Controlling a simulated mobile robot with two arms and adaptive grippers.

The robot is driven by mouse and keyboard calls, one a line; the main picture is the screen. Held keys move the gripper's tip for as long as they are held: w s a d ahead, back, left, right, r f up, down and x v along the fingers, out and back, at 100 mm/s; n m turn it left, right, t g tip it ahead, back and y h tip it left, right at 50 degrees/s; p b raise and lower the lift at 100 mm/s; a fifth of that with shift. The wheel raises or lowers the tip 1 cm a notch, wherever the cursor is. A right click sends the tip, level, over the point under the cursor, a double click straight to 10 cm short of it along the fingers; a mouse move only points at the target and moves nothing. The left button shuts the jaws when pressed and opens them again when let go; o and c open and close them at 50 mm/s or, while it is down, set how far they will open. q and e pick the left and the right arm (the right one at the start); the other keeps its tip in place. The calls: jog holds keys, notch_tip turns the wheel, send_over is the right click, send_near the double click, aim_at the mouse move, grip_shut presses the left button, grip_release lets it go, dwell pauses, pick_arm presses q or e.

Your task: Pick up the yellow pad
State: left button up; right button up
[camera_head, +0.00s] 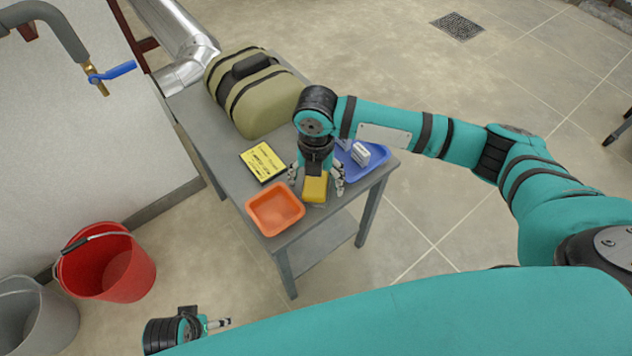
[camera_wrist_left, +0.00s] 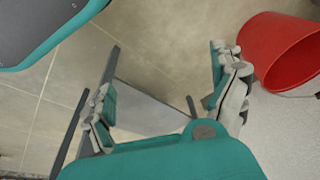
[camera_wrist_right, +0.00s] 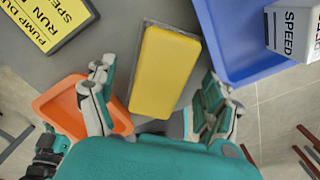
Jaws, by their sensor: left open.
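The yellow pad (camera_head: 315,189) lies on the grey table between the orange tray and the blue tray. In the right wrist view the pad (camera_wrist_right: 165,72) shows a yellow top with a grey layer beneath its edge. My right gripper (camera_head: 317,182) is over the pad, fingers pointing down and spread on either side of it. In the right wrist view its fingers (camera_wrist_right: 158,92) are open, with the pad beyond and between them. My left gripper (camera_wrist_left: 170,80) is open and empty, away from the table, low in the head view.
The orange tray (camera_head: 262,222) and the blue tray (camera_head: 380,155) flank the pad closely. A yellow sign (camera_head: 263,161) and a khaki case (camera_head: 255,95) lie farther back on the table (camera_head: 205,140). A red bucket (camera_head: 110,270) stands on the floor at left.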

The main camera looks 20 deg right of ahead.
jog(key=c, duration=1.1)
jog(key=shift+r, duration=0.1)
jog(key=shift+c, duration=0.2)
